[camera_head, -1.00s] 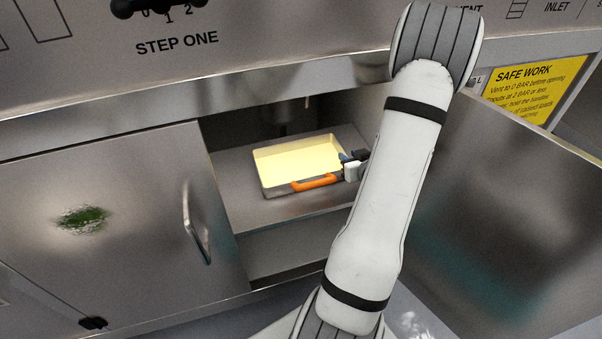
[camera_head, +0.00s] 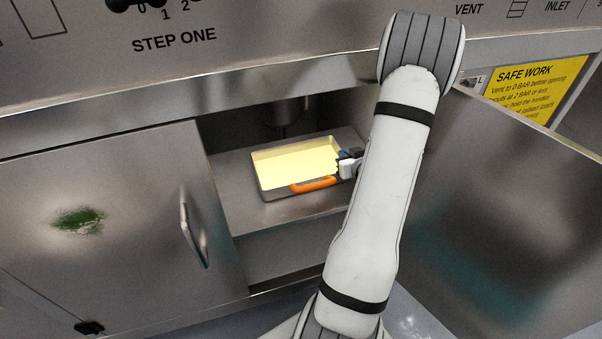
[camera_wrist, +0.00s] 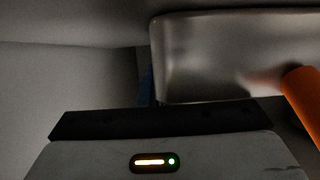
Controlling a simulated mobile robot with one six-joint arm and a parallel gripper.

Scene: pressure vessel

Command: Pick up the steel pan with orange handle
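The steel pan (camera_head: 268,185) sits on the shelf inside the open cabinet, holding a pale yellow filling. Its orange handle (camera_head: 314,185) is on the pan's near side. My gripper (camera_head: 348,164) is at the pan's right end, partly hidden behind my arm. In the wrist view the pan's steel wall (camera_wrist: 210,60) fills the upper right, and the orange handle (camera_wrist: 303,100) shows at the right edge. A dark edge of my gripper (camera_wrist: 160,120) lies just below the pan wall. The fingertips cannot be made out, so I cannot tell whether they touch the pan.
The shelf (camera_head: 240,212) has free room left of the pan. A closed door (camera_head: 110,220) with a handle is on the left, and an open door (camera_head: 500,200) stands on the right. The counter edge (camera_head: 200,105) overhangs the opening. A vertical fitting (camera_head: 290,118) hangs above the pan.

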